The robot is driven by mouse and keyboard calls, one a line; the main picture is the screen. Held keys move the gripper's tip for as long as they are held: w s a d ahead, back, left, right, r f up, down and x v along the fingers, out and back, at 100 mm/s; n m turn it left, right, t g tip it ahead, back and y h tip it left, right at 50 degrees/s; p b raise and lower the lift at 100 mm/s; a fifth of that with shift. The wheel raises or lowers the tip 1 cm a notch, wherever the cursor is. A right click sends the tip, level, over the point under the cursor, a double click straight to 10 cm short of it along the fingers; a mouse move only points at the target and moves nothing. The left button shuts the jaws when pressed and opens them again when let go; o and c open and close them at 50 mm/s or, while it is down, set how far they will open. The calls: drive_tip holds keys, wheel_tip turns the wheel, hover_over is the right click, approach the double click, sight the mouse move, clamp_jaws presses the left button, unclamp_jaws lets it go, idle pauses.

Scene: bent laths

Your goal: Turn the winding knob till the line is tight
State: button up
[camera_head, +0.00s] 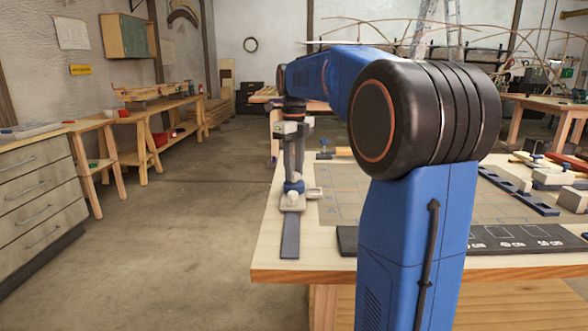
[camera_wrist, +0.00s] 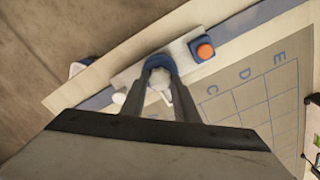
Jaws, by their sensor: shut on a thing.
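The winding knob (camera_head: 293,187) is a small blue round part on a pale fitting (camera_head: 293,203) at the table's left edge. In the wrist view the blue knob (camera_wrist: 159,61) shows at my fingertips, with a whitish part beside it. My gripper (camera_head: 294,178) points down and is shut on the knob; its fingers also show in the wrist view (camera_wrist: 165,84). The fingers partly hide the knob. I cannot make out the line or tell whether it is tight. A blue-grey strip (camera_head: 290,238) runs from the fitting along the table edge.
A blue block with an orange button (camera_wrist: 204,51) sits close to the knob. A lettered grid mat (camera_wrist: 252,98) lies beside it on the wooden table (camera_head: 300,268). Blocks and tools (camera_head: 548,178) lie at the right. The floor (camera_head: 190,235) left of the table is clear.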

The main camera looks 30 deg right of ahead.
drive_tip(key=shift+m, duration=0.9)
drive_tip(key=o, duration=1.1)
drive_tip(key=shift+c, duration=0.2)
wheel_tip(320, 180, up, 17)
drive_tip(key=shift+r, duration=0.2)
